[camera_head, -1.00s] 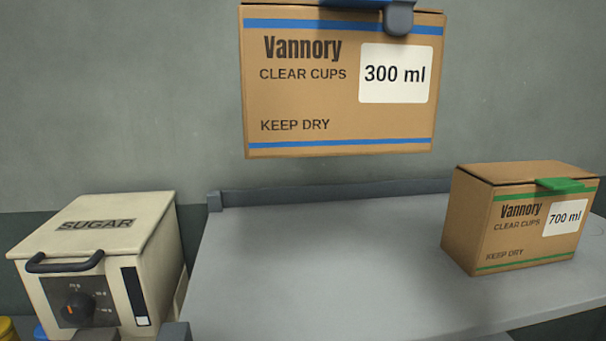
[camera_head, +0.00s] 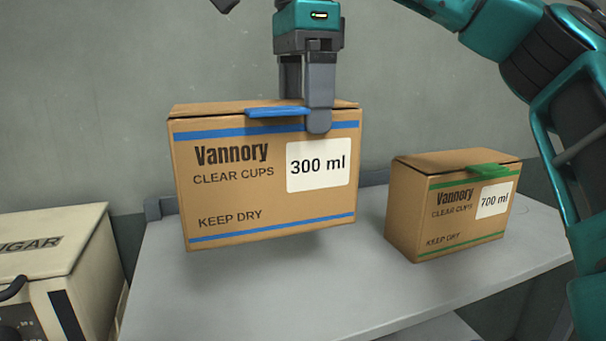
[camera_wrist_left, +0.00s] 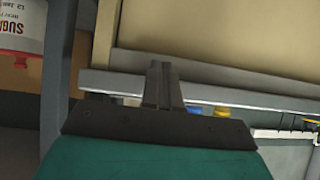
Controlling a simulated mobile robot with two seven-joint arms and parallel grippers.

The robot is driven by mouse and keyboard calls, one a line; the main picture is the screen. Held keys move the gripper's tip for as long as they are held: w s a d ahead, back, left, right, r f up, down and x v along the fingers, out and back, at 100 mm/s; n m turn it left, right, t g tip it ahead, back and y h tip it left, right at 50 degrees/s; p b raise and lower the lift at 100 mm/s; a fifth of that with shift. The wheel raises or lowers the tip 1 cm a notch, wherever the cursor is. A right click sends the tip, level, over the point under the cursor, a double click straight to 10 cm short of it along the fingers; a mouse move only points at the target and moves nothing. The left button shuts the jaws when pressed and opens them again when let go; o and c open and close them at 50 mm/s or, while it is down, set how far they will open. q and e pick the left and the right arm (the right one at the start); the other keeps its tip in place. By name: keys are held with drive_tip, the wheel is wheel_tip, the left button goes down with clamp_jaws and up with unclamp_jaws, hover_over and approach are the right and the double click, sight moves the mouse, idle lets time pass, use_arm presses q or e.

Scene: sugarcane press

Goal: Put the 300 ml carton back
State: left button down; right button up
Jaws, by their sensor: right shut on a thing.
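The 300 ml carton (camera_head: 262,185) is a brown box with blue stripes, a blue tab and a white label. My right gripper (camera_head: 308,112) comes down from above and is shut on its top edge, with one finger in front of the face. The carton hangs nearly level over the left part of the grey shelf (camera_head: 345,290), with a shadow beneath and apparently a small gap. My left gripper (camera_wrist_left: 163,85) shows in the left wrist view with its fingers together and nothing between them.
A 700 ml carton (camera_head: 450,207) with green stripes stands on the shelf to the right, with a gap between the cartons. My right arm crosses the right side. The shelf front is clear.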

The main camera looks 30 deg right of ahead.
sight(303, 175)
drive_tip(key=shift+f, duration=4.75)
drive_tip(key=o, duration=1.3)
drive_tip(key=shift+f, duration=0.1)
drive_tip(key=shift+c, duration=0.2)
drive_tip(key=shift+r, duration=6.1)
